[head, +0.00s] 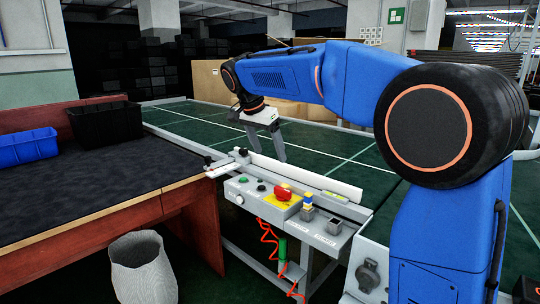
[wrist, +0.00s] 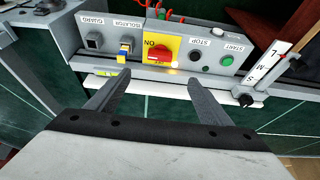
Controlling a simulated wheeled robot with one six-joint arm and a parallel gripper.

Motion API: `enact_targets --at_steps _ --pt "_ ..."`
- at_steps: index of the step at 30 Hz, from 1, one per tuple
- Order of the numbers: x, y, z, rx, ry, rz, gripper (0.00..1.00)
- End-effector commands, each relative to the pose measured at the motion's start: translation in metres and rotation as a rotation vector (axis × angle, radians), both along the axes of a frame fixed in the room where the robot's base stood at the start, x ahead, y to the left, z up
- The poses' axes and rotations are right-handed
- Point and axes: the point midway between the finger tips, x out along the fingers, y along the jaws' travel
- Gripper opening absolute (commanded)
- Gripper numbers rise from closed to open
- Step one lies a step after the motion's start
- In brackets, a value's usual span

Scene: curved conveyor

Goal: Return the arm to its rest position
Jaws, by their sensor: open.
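My blue arm reaches across the right of the head view, bent at the elbow. My gripper (head: 265,148) hangs pointing down over the green conveyor (head: 335,145), behind the control panel. In the wrist view my gripper (wrist: 158,88) has its two grey fingers wide apart, with nothing between them. The control panel (wrist: 105,50) lies just beyond the fingertips in that view.
The panel carries a red rotary switch (head: 283,192), a blue-and-yellow isolator (head: 308,203) and a green start button (head: 243,180). A dark table (head: 90,190) at left holds a blue bin (head: 28,146) and a black bin (head: 103,120). A wastebasket (head: 143,268) stands below. Cardboard boxes (head: 208,80) are behind.

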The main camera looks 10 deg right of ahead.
Motion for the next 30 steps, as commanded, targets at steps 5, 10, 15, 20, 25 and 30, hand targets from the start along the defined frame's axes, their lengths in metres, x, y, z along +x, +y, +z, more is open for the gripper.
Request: enact_targets --at_steps 5,10,15,20,25,30 --pt "0.0 0.0 0.0 0.0 0.0 0.0 0.73" --pt "-0.004 -0.004 0.0 0.002 0.002 0.009 0.73" --pt "-0.034 -0.024 0.0 0.015 0.019 0.083 0.73" --pt "-0.08 -0.05 -0.008 0.03 0.039 0.196 0.73" --pt "-0.129 -0.074 -0.022 0.044 0.054 0.319 0.73" --pt "-0.179 -0.093 -0.04 0.053 0.057 0.44 0.73"
